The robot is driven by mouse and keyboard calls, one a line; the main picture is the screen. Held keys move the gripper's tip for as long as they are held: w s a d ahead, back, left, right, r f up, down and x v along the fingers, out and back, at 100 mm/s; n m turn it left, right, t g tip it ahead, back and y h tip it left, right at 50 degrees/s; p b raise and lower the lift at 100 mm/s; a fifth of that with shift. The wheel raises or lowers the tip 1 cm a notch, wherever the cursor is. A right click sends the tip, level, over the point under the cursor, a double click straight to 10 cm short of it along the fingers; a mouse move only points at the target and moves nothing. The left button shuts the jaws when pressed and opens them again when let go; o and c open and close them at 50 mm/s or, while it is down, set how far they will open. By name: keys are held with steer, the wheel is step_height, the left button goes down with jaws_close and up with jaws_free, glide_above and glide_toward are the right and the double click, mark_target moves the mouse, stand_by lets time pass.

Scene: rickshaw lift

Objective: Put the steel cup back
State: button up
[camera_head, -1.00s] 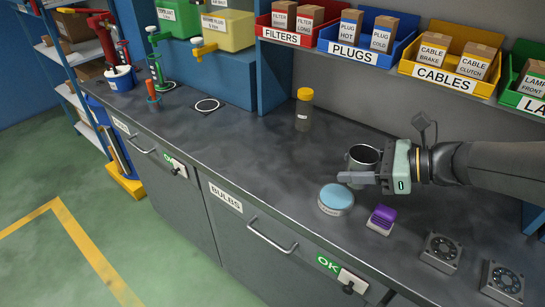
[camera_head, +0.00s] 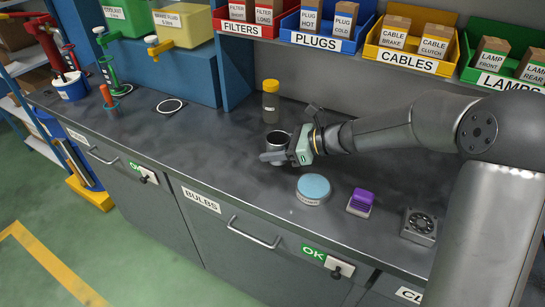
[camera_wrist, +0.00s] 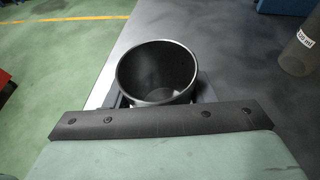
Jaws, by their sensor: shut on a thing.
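The steel cup (camera_head: 278,139) is dark grey metal, upright and open at the top. My gripper (camera_head: 275,157) is shut on it, with its fingers around the cup's sides. In the wrist view the cup (camera_wrist: 157,75) shows its empty inside, and the gripper body hides its lower part. The cup is over the dark bench top (camera_head: 225,150), in front of a yellow-capped bottle (camera_head: 270,104). How high it is above the bench is hard to tell. A white ring mark (camera_head: 171,105) lies bare on the bench, further left.
A blue-topped round tin (camera_head: 313,189), a purple block (camera_head: 360,202) and a grey fan-like part (camera_head: 418,226) stand to the right. Green (camera_head: 117,89) and orange-handled (camera_head: 108,99) tools stand left of the ring. The bench between cup and ring is clear.

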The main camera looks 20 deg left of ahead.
steer(key=shift+w+a+f, duration=0.2)
steer(key=shift+a+f, duration=0.15)
steer(key=shift+f, duration=1.6)
steer(key=shift+d, duration=0.1)
steer(key=o, duration=1)
steer(key=shift+f, duration=0.1)
